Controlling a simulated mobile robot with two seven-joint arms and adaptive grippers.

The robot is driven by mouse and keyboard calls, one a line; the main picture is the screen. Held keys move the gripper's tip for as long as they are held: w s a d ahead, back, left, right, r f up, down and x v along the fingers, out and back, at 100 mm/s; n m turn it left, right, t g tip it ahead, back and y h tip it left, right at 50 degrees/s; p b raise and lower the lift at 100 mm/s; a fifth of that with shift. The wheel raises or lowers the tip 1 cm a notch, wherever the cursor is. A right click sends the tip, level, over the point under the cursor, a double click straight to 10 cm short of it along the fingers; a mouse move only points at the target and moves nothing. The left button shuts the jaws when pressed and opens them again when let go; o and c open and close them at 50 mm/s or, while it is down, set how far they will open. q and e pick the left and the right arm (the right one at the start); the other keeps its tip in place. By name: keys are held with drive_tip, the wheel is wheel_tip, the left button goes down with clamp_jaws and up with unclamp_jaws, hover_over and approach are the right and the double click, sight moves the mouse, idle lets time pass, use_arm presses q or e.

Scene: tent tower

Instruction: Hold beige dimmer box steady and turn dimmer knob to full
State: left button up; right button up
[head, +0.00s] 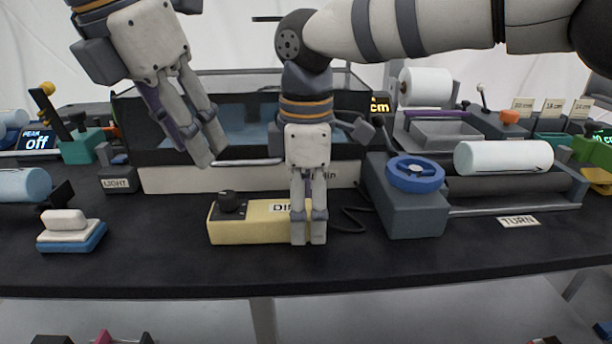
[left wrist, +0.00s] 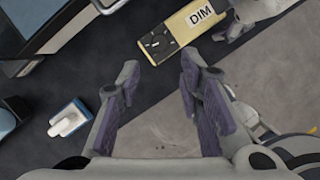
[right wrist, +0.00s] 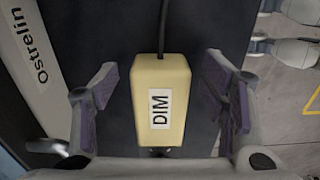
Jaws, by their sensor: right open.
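The beige dimmer box (head: 250,230) lies on the black table near its front edge, with a DIM label; it also shows in the left wrist view (left wrist: 188,22) and the right wrist view (right wrist: 162,85). The black dimmer knob (head: 230,202) sits on the box's left end and shows in the left wrist view (left wrist: 156,42). My right gripper (head: 309,240) points down at the box's right end; its open fingers stand on either side of the box, apart from it in the right wrist view. My left gripper (head: 207,150) is open and empty, above and left of the knob.
A grey crank unit with a blue wheel (head: 414,174) stands right of the box. A blue-and-white block (head: 70,232) lies at left, near a LIGHT label (head: 119,184). A tank (head: 165,179) stands behind. A cable leaves the box's right end.

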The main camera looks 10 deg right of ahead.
drive_tip(key=shift+f, duration=0.3)
drive_tip(key=shift+c, duration=0.3)
